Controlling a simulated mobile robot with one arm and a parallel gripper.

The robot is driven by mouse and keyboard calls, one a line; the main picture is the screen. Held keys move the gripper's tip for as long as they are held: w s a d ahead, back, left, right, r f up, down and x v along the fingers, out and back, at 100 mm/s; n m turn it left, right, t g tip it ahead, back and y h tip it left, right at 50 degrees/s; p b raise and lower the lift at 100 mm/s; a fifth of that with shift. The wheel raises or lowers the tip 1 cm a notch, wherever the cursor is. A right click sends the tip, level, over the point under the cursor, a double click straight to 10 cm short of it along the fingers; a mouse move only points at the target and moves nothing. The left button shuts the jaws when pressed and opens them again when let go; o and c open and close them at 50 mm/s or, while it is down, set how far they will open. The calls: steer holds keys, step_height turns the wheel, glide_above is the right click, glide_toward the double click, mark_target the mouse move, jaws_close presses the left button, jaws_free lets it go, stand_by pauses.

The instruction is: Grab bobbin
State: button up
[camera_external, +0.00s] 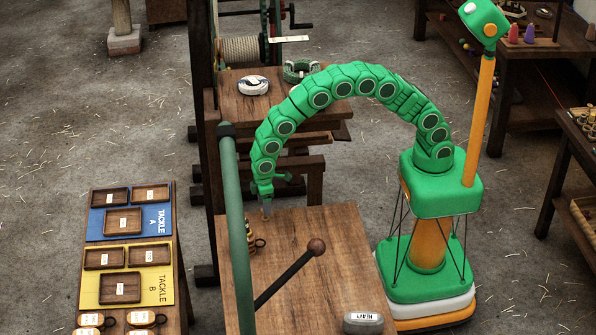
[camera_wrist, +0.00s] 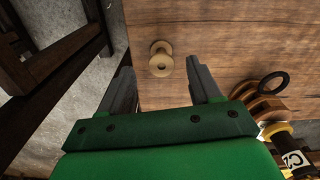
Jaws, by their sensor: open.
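A small tan bobbin (camera_wrist: 161,63) stands on the wooden tabletop in the wrist view, near the table's left edge. My gripper (camera_wrist: 159,68) is open, with one dark finger to each side of the bobbin in the picture. It grips nothing, and the height left between the fingers and the bobbin is hard to judge. In the external view my gripper (camera_external: 266,209) points down over the far left part of the table (camera_external: 335,235). I cannot make out the bobbin there.
A wooden tackle piece with a black ring (camera_wrist: 270,95) and a yellow-and-black labelled piece (camera_wrist: 287,145) lie close on the right. A green post (camera_external: 236,230) and a ball-ended lever (camera_external: 290,275) stand by the table. A grey weight (camera_external: 363,323) sits at the front edge.

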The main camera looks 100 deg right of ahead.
step_height(320, 180, down, 4)
steer(key=shift+a+f, duration=0.1)
steer(key=shift+c, duration=0.4)
steer(key=c, duration=1)
